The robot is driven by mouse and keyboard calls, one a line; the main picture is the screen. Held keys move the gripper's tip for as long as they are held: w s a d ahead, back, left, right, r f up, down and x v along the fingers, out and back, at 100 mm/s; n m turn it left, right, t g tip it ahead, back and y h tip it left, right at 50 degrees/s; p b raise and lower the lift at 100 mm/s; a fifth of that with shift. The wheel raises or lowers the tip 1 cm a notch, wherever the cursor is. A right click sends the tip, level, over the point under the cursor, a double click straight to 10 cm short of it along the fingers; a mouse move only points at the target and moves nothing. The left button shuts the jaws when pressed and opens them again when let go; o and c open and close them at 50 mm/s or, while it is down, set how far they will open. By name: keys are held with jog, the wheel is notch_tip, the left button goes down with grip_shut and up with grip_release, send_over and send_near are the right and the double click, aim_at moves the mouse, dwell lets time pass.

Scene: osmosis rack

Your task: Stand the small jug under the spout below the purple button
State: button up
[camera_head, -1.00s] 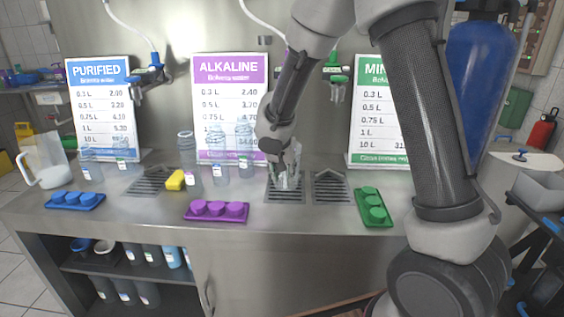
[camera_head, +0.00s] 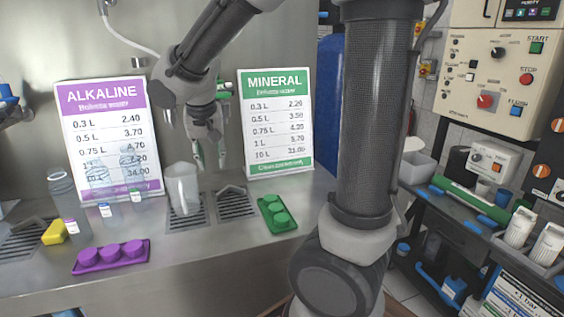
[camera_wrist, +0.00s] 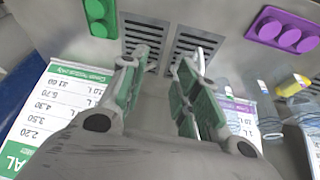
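The small clear jug (camera_head: 183,188) stands upright on the left of two neighbouring drain grates (camera_head: 187,218), in front of the alkaline sign. The purple button panel (camera_head: 110,257) lies in front of it to the left. My gripper (camera_head: 209,162) hangs just right of the jug and seems apart from it. In the wrist view my gripper (camera_wrist: 168,65) has its fingers spread, with grates and bare counter showing between them. The jug is not clear in that view. The spout over the jug is hidden, probably behind my arm.
The green button panel (camera_head: 277,214) is right of the second grate (camera_head: 235,203). The mineral sign (camera_head: 276,125) is behind to the right. Free counter lies in front of the grates.

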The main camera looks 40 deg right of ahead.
jog(key=s+d+r+n, duration=0.1)
jog(key=s+d, duration=0.2)
jog(key=s, duration=0.4)
jog(key=s+d+r+n+y, duration=0.1)
jog(key=s+d+n, duration=0.1)
jog(key=s, duration=0.5)
jog(key=s+d+r+n+y, duration=0.1)
jog(key=s+d, duration=0.3)
jog(key=s, duration=0.3)
jog(key=shift+s+r+n, duration=0.15)
jog(key=shift+r+n, duration=0.15)
